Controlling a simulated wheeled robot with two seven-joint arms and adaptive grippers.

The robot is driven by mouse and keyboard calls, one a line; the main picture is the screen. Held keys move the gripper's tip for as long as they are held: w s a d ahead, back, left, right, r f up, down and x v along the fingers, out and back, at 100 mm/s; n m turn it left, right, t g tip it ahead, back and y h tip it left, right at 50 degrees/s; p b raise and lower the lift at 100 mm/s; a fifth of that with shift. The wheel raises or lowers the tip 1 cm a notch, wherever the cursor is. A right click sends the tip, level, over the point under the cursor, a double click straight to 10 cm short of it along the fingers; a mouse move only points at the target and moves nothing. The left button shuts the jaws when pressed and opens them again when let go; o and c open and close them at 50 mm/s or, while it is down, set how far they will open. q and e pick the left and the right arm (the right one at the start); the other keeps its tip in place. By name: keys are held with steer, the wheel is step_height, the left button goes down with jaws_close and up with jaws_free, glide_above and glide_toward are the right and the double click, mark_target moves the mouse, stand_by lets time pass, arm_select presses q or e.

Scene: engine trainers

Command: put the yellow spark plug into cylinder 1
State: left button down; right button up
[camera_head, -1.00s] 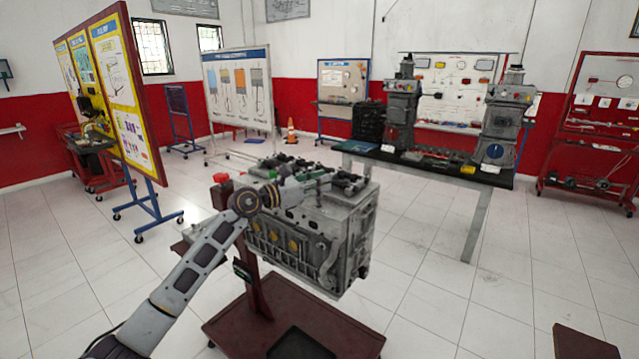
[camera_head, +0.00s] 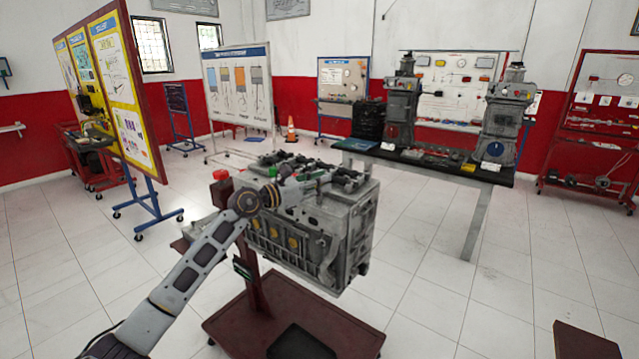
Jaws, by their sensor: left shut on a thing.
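The grey engine block (camera_head: 345,232) sits on a dark red stand, with several dark parts along its top. My left arm comes in from the lower left, and my left gripper (camera_head: 308,183) is over the near top edge of the engine. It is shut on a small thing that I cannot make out. I cannot pick out the yellow spark plug or the opening of cylinder 1. My right gripper is not in view.
A red knob-like part (camera_head: 221,175) stands at the engine's left end. The stand's base (camera_head: 235,325) spreads below. A bench (camera_head: 440,168) with two upright engine trainers stands behind to the right. A display board on wheels (camera_head: 125,95) is at left. Open tiled floor lies right.

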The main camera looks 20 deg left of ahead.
arm_select(q)
steer(key=shift+f, duration=0.3)
stand_by(0.5)
steer(key=c, duration=1.2)
jaws_free()
steer(key=shift+c, duration=0.2)
steer(key=v, duration=1.2)
steer(key=shift+r, duration=0.1)
